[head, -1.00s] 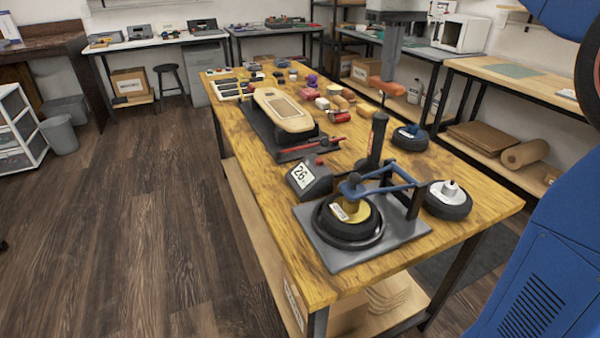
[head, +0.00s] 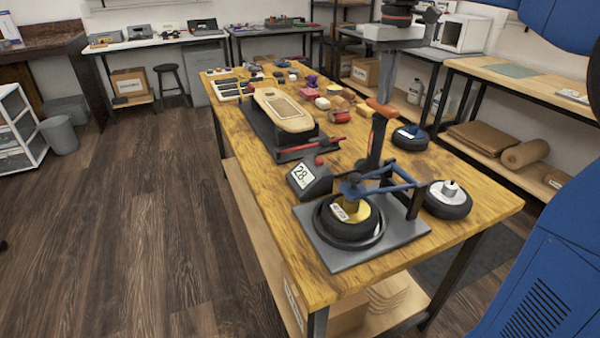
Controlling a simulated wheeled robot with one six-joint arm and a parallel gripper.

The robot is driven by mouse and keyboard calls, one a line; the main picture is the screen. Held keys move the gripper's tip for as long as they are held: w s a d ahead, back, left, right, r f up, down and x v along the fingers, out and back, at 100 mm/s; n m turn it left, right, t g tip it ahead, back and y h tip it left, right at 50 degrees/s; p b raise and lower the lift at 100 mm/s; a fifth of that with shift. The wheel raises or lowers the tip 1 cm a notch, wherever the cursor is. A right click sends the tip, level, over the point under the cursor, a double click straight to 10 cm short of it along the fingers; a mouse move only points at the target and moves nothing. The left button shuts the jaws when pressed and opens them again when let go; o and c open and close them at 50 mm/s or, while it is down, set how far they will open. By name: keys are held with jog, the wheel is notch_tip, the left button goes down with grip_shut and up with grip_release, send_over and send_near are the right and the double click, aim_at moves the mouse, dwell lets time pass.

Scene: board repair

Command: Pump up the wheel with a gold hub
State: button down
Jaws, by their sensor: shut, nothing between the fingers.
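The wheel with a gold hub (head: 349,226) lies flat in a round seat on the grey pump stand (head: 340,260). A blue clamp arm (head: 383,187) reaches over its hub. The gauge (head: 309,177) left of the stand reads about 28.
A skateboard-like deck (head: 283,109) rests on a dark stand, with a red-handled tool (head: 309,149) in front. The table's left front is bare.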

notch_tip(320, 180, up, 7)
dwell(0.8)
dwell(1.0)
dwell(2.5)
dwell(1.0)
dwell(2.4)
